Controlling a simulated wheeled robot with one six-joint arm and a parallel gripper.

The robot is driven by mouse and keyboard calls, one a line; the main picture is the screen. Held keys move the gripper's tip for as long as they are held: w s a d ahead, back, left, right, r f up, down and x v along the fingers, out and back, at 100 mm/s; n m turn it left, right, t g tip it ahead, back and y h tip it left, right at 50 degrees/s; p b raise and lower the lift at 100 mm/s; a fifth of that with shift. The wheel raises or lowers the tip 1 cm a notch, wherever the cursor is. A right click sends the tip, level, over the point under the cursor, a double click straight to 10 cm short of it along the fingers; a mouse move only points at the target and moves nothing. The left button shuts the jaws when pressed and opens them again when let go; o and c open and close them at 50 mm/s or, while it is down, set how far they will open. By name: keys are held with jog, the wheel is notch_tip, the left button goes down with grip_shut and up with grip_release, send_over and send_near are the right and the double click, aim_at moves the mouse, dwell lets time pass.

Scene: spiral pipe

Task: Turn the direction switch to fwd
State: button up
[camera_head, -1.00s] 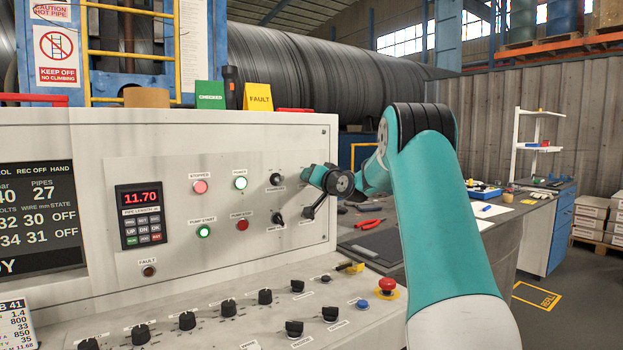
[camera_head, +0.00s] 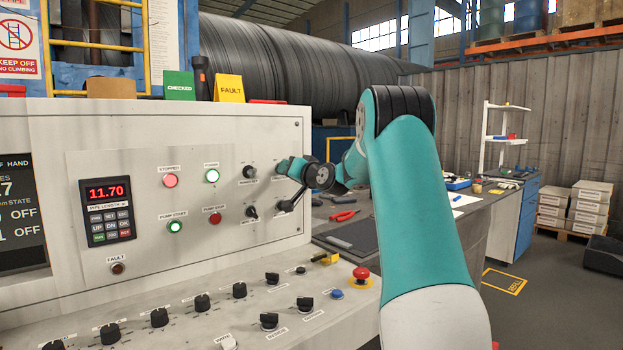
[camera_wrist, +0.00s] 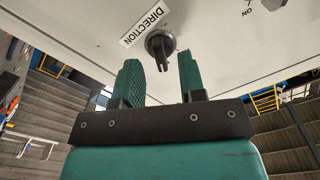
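The direction switch (camera_wrist: 160,45) is a round black rotary knob on the pale panel, beside a white label (camera_wrist: 145,24) reading DIRECTION in the wrist view. Its raised grip points toward the bottom of that view; no fwd marking is legible. My gripper (camera_wrist: 162,65) is open, with one green finger on each side just below the knob and a visible gap between them. Nothing is held. Contact with the knob cannot be told. In the head view my gripper (camera_head: 285,206) is at the panel's right side, and I cannot make out the direction switch there.
A black selector (camera_head: 251,211) and another knob (camera_head: 250,172) sit left of my gripper. A lower console has several black knobs and a red emergency button (camera_head: 361,273). A workbench with red pliers (camera_head: 344,215) stands behind at the right.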

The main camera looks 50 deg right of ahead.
jog(key=b+v, duration=0.3)
jog(key=v, duration=1.2)
jog(key=shift+f, duration=0.1)
jog(key=w+a+f+n+g+y, duration=0.1)
jog(key=w+a+f+n+y, duration=0.15)
jog(key=a, duration=0.55)
jog(key=w+a+f+n+g+y, duration=0.2)
jog(key=w+a+y, duration=0.15)
jog(key=a, duration=0.55)
jog(key=s+a+f+n+g+y, duration=0.2)
jog(key=s+a+f+g, duration=0.1)
jog(key=a, duration=0.6)
jog(key=s+a+f+n+g+y, duration=0.2)
jog(key=a+n+g, duration=0.1)
jog(key=a, duration=0.6)
jog(key=s+a+f+n+g+h, duration=0.1)
jog(key=s+a+f+n+g, duration=0.2)
jog(key=s, duration=0.4)
jog(key=s+a+f+n+g, duration=0.1)
jog(key=s+a+f+g, duration=0.15)
jog(key=s+a, duration=0.35)
jog(key=s+a+f+n+g+h, duration=0.1)
jog(key=s+a+f+n+g, duration=0.15)
jog(key=s, duration=0.55)
notch_tip(320, 180, up, 14)
jog(key=p, duration=1.3)
jog(key=shift+a+y+p, duration=0.3)
jog(key=shift+a+p, duration=0.1)
jog(key=shift+a, duration=0.05)
